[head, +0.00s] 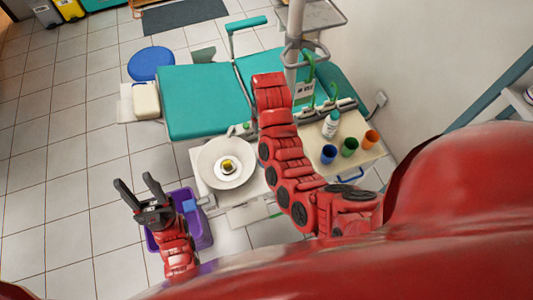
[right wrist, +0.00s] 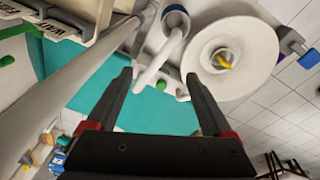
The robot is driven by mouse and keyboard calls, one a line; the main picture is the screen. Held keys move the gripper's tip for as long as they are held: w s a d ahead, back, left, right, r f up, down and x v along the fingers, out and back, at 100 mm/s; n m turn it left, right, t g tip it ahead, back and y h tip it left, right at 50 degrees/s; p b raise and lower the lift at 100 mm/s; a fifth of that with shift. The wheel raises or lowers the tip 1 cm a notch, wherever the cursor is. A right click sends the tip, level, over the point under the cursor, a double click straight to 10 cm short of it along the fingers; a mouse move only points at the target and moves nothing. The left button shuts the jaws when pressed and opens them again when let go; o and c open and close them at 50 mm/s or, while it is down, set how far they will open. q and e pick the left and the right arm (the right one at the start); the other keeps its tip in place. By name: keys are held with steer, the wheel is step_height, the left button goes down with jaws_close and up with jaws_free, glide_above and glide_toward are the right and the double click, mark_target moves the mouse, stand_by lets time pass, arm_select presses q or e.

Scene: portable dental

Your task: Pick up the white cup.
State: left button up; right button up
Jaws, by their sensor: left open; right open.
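A white round basin (head: 207,178) stands beside the teal dental chair in the head view. A small pale cup-like object (head: 228,166) with something yellow in it sits at its middle; I cannot tell for sure that it is the white cup. The basin (right wrist: 255,75) also shows at the upper right in the right wrist view, with the yellow item (right wrist: 223,61) in it. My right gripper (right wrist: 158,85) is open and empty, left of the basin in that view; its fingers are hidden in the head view. My left gripper (head: 133,181) is open and empty above the floor, left of the basin.
A tray table right of my right arm holds a blue cup (head: 328,154), a green cup (head: 349,147), an orange cup (head: 371,139) and a white bottle (head: 331,123). A purple bin (head: 200,232) stands below my left gripper.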

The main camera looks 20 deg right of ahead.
steer(key=shift+s+a+r+g, duration=0.1)
steer(key=shift+s+r+g, duration=0.25)
steer(key=shift+s, duration=0.25)
steer(key=shift+s+a+r+g, duration=0.1)
steer(key=shift+s+r+g, duration=0.2)
steer(key=shift+s, duration=0.25)
step_height(320, 180, down, 10)
steer(key=b, duration=0.8)
steer(key=shift+s, duration=0.1)
steer(key=shift+f, duration=0.95)
steer(key=shift+s+f+p, duration=0.2)
steer(key=shift+f+p, duration=0.1)
steer(key=shift+p, duration=0.15)
steer(key=f+p, duration=0.2)
steer(key=f, duration=0.1)
steer(key=shift+s, duration=0.2)
steer(key=shift+w+f, duration=0.1)
steer(key=shift+f, duration=0.75)
steer(key=shift+c, duration=0.2)
steer(key=c, duration=1)
